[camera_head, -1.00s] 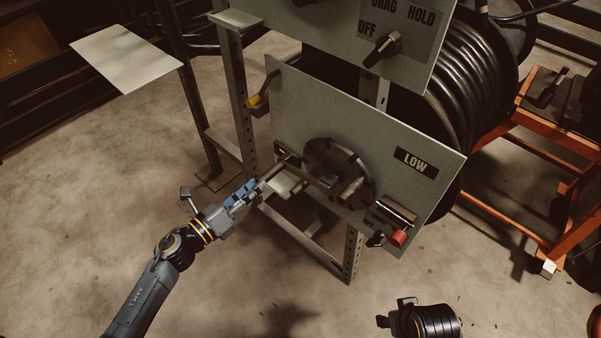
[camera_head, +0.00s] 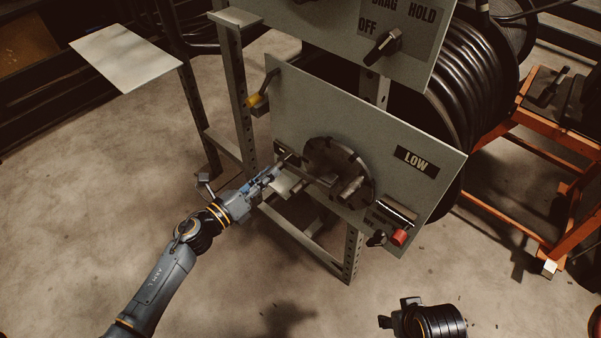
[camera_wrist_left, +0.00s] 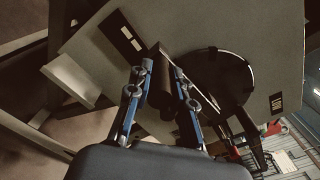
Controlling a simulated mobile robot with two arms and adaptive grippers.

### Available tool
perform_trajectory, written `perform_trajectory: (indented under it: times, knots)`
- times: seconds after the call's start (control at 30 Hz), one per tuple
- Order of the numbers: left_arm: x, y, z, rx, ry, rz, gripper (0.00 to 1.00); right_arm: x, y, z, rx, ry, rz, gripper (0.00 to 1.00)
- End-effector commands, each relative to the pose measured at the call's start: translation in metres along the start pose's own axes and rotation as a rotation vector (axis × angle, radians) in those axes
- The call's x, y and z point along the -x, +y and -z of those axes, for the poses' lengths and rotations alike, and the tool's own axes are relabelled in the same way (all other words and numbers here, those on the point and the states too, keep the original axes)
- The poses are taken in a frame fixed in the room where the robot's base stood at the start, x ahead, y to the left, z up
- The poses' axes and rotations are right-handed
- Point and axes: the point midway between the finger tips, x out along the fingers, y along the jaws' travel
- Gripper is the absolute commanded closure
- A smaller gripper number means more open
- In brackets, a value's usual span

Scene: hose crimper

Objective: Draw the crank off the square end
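A dark bar that looks like the crank's grip (camera_head: 287,161) sticks out from the lower grey panel, left of the round black disc (camera_head: 338,168). In the left wrist view the dark grip (camera_wrist_left: 160,84) lies between my fingers, nearer the left one. My left gripper (camera_head: 272,175) is in front of the panel. In the wrist view its two blue-sided fingers (camera_wrist_left: 165,88) are apart, one on each side of the grip. Contact cannot be made out. The square end is not clearly visible. Of my right arm only a dark ringed wrist part shows at bottom right.
A hose reel (camera_head: 440,100) stands behind, an orange cart (camera_head: 560,215) at right. The floor in front is clear.

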Motion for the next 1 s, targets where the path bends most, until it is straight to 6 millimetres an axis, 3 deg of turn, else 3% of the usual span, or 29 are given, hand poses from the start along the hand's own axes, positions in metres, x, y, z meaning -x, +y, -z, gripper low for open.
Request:
perform_trajectory:
  times: [0.13,0.17,0.23,0.27,1.0]
  knots:
    - [0.000,0.000,0.000,0.000,0.000,0.000,1.00,0.000,0.000,0.000,0.000,-0.001,0.000,0.53]
    - [0.000,-0.001,-0.001,0.001,-0.002,0.002,0.83,0.000,0.000,0.000,0.000,-0.001,0.000,0.53]
    - [0.000,-0.001,-0.001,0.001,-0.002,0.002,0.98,0.000,0.000,0.000,0.000,-0.001,0.000,0.53]
    - [0.000,-0.001,-0.001,0.000,-0.002,0.002,1.00,-0.001,0.000,0.000,0.000,-0.001,0.000,0.53]
    - [0.013,0.001,0.002,0.001,0.004,-0.002,1.00,0.000,0.002,0.006,0.003,0.010,-0.003,0.53]
